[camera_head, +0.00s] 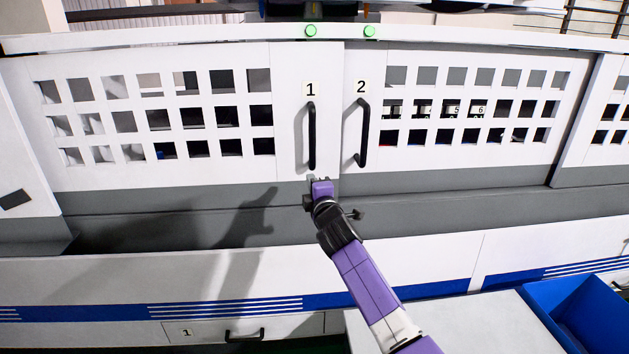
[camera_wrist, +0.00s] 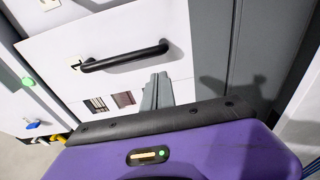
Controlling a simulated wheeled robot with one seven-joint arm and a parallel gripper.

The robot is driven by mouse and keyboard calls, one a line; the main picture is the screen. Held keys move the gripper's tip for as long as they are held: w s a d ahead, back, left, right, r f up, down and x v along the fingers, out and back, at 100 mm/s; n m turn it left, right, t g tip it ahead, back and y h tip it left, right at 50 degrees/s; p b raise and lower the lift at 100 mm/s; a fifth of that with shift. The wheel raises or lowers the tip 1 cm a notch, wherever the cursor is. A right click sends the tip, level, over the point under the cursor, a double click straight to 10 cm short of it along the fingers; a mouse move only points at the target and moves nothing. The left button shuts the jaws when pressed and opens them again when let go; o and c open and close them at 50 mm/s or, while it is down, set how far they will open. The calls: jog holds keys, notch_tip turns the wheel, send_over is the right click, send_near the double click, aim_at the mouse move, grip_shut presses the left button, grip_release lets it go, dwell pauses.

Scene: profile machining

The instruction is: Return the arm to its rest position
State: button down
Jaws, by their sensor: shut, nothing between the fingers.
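My arm reaches up from the lower right in the head view. My gripper (camera_head: 318,181) is in front of the machine, just below the black handle (camera_head: 312,136) of the white door marked 1 (camera_head: 285,165). In the wrist view, my gripper's grey fingers (camera_wrist: 158,82) are together with nothing between them. That view also shows the door 1 handle (camera_wrist: 124,56), lying sideways beyond the fingers and apart from them.
Door 2 (camera_head: 375,175), with its own handle (camera_head: 362,132), appears closed beside door 1. Green lights (camera_head: 310,31) sit above. Below are a ledge, a drawer handle (camera_head: 245,335) and, lower right, a blue bin (camera_head: 590,310) beside a white surface (camera_head: 470,328).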

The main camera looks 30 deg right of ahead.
jog(key=shift+s, duration=0.3)
jog(key=shift+a, duration=0.1)
